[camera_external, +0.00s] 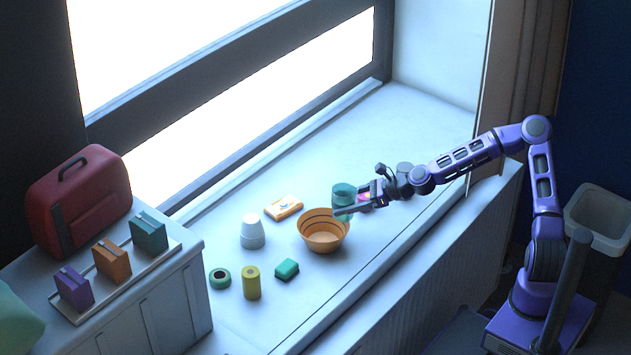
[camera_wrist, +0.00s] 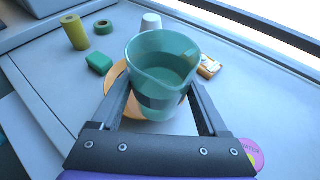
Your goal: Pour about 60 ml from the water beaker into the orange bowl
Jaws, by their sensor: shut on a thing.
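The water beaker (camera_external: 344,190) is a translucent teal cup with a dark band. My gripper (camera_external: 358,198) is shut on it and holds it at the right rim of the orange bowl (camera_external: 322,241), above the sill. In the wrist view the beaker (camera_wrist: 163,62) sits between the two fingers of my gripper (camera_wrist: 160,95), with its spout toward the camera and liquid visible inside. It looks near upright; a slight tilt cannot be ruled out. The bowl (camera_wrist: 117,83) is mostly hidden behind the beaker in the wrist view. No stream of water is visible.
Near the bowl stand a white cup (camera_external: 252,232), an orange box (camera_external: 284,207), a green block (camera_external: 287,269), a yellow roll (camera_external: 252,283) and a green tape roll (camera_external: 219,279). A red bag (camera_external: 80,200) and a tray of small cases stand left. The sill's right part is clear.

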